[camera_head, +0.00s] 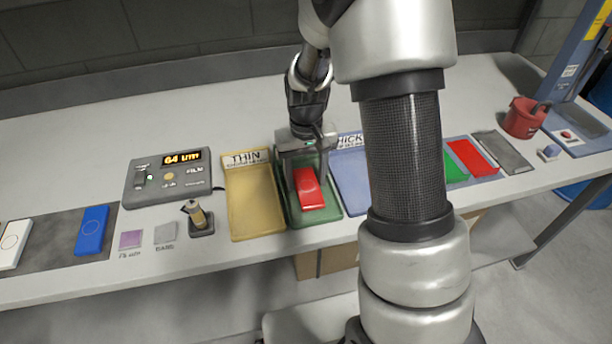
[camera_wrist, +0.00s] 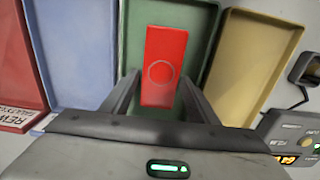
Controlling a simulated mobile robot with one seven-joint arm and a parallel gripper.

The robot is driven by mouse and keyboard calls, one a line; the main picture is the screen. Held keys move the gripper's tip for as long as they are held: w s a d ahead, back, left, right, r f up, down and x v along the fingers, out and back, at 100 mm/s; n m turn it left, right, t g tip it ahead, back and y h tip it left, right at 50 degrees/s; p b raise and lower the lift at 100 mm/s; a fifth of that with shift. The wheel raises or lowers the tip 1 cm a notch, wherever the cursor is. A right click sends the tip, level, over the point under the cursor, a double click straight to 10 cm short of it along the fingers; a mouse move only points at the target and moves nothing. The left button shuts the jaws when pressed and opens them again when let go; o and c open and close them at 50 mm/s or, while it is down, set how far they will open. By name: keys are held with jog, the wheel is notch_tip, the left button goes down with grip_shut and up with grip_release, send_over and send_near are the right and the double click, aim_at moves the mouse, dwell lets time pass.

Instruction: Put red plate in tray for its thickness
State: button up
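The red plate (camera_head: 309,188) lies in the green tray (camera_head: 293,215), between the yellow tray marked THIN (camera_head: 255,200) and the blue tray with a partly hidden label reading "HICK" (camera_head: 350,180). In the wrist view, the red plate (camera_wrist: 162,62) has a faint ring on its face and appears slightly turned within the green tray (camera_wrist: 203,30). My gripper (camera_wrist: 160,76) is low over the tray with one finger on either side of the plate's near end. A small gap shows at the left finger; the right finger is very close to the plate or touching it.
A grey gauge (camera_head: 168,175) left of the trays reads 64 µm. A small probe (camera_head: 198,215) stands in a holder beside it. Blue (camera_head: 92,230) and white (camera_head: 14,243) plates lie on a dark mat at far left. A red cup (camera_head: 522,118) stands at right.

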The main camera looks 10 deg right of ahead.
jog(key=shift+o, duration=1.2)
notch_tip(320, 180, up, 17)
jog(key=p, duration=0.2)
jog(key=s+r+t+p, duration=0.5)
jog(key=s+r+p, duration=0.5)
jog(key=s+r, duration=0.9)
jog(key=shift+r, duration=0.25)
